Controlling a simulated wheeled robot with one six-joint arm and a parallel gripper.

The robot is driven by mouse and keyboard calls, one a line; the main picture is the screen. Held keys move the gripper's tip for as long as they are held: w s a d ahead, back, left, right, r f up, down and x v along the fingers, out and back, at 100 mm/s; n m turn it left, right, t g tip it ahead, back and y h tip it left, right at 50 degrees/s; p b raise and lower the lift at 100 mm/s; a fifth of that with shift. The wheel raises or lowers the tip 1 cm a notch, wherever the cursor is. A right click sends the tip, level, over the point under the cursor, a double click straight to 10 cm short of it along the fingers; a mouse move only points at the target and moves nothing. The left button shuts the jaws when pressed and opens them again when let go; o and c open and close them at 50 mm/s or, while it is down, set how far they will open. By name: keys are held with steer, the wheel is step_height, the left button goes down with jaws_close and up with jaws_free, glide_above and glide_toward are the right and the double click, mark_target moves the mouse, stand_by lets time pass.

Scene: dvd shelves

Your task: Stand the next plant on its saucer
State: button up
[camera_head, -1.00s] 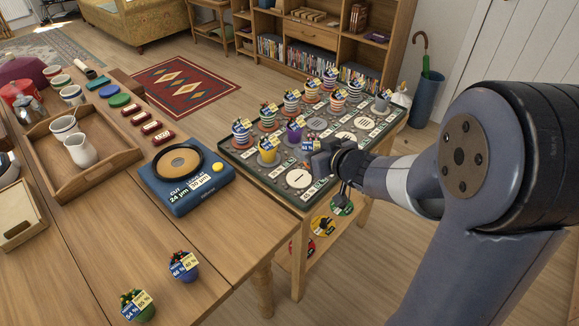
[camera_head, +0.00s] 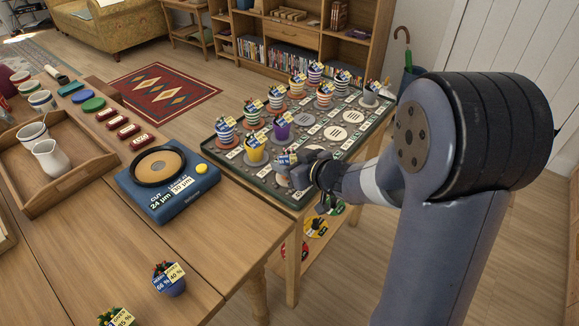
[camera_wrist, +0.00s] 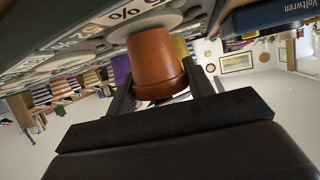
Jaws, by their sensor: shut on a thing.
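My gripper (camera_head: 312,168) is shut on a potted plant at the near corner of the grey-green tray (camera_head: 262,183). In the wrist view the plant's terracotta pot (camera_wrist: 154,62) sits between the two fingers. The plant (camera_head: 286,160) carries a blue-and-white label in the head view. A pale round saucer (camera_wrist: 160,24) lies right at the pot's base in the upside-down wrist view. I cannot tell whether the base touches it. Two plants stand on the wooden table: one in a blue pot (camera_head: 171,286), one with a label at the bottom edge (camera_head: 116,318).
Plants in yellow (camera_head: 256,155), purple (camera_head: 281,131) and striped pots stand on the tray beside my gripper. Empty pale saucers (camera_head: 305,133) lie farther along the tray's right side. A blue gauge device (camera_head: 165,204) and a wooden tray (camera_head: 110,160) are on the table.

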steer(key=shift+f, duration=0.1)
steer(key=o, duration=1.1)
steer(key=shift+r, duration=0.25)
steer(key=shift+p+v, duration=1.8)
steer(key=shift+v, duration=4.15)
steer(key=shift+f, duration=0.15)
